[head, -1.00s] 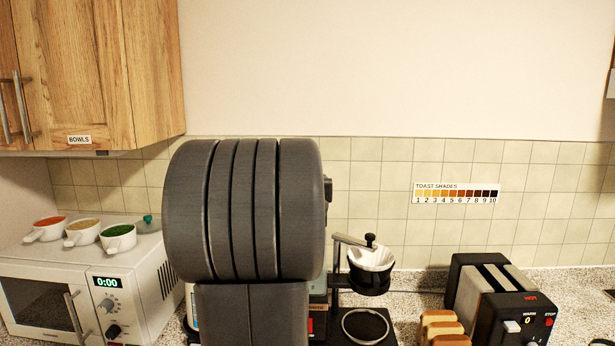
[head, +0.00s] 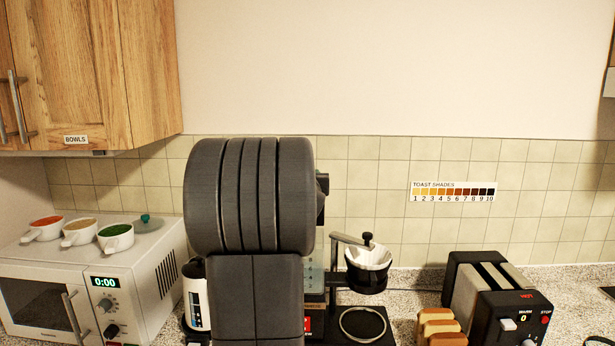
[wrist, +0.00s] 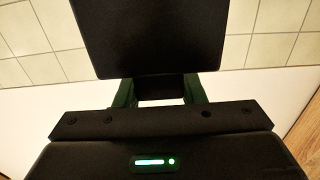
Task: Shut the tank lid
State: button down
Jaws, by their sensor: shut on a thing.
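In the wrist view my gripper (wrist: 160,89) has its two fingers closed on a narrow black tab at the near edge of a flat dark panel, which I take to be the tank lid (wrist: 148,38). The panel extends away from the fingers to the top of the picture. In the head view my arm covers the gripper, the lid and most of the coffee maker (head: 345,316). Only a strip of its clear, greyish tank (head: 314,273) shows right of my arm. The lid's angle to the tank cannot be told.
A filter basket (head: 367,270) stands out on the coffee maker's right. A white kettle-like vessel (head: 197,303) is close left of my arm. A microwave (head: 95,285) with several cups is at left; a toaster (head: 500,300) and bread slices (head: 438,325) are at right.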

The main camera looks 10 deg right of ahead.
jog(key=shift+s+f+b, duration=0.15)
jog(key=shift+f+b, duration=0.05)
jog(key=shift+b, duration=0.5)
jog(key=s+t+b, duration=0.1)
jog(key=b, duration=0.2)
jog(key=shift+a+f+b, duration=0.15)
jog(key=shift+b, duration=0.2)
jog(key=s+a+f+t+h+b, duration=0.2)
jog(key=s+f+t+b, duration=0.6)
jog(key=b, duration=3.1)
jog(key=shift+s+a+f+b, duration=0.45)
jog(key=shift+s+f, duration=1.3)
jog(key=shift+s, duration=1.6)
